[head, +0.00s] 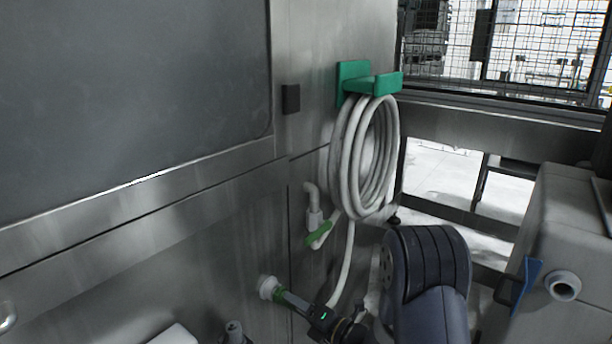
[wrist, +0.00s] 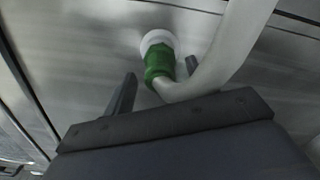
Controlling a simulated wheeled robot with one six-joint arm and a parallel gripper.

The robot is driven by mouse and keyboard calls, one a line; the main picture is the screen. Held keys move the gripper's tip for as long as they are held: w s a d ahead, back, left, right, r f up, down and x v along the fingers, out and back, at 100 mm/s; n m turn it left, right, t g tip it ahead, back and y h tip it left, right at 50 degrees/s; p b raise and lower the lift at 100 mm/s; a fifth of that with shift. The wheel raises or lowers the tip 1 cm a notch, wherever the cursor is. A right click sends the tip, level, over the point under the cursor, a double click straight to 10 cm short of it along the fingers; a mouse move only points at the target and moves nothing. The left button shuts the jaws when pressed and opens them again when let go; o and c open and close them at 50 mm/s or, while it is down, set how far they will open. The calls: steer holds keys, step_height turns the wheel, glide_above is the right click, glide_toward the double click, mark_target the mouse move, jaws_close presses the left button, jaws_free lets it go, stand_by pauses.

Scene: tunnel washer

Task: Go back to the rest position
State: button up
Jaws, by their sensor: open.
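My gripper (head: 290,299) is low against the steel wall, beside a green hose coupling (head: 278,294) on a round white fitting (head: 267,286). In the wrist view my gripper (wrist: 158,72) has its fingers spread, one to each side of the green coupling (wrist: 158,62). Whether a finger touches it, I cannot tell. The coupling sits against the white fitting (wrist: 156,40), and a white hose (wrist: 215,75) runs from it up to the right. My arm comes in from the lower right.
The coiled white hose (head: 350,160) hangs on a green bracket (head: 370,82). A green-handled tap (head: 318,234) is below left of the coil. A grey machine body (head: 560,220) stands at right. A mesh fence (head: 510,45) is behind.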

steer(key=v, duration=0.7)
steer(key=shift+s+d, duration=0.2)
steer(key=shift+p, duration=0.3)
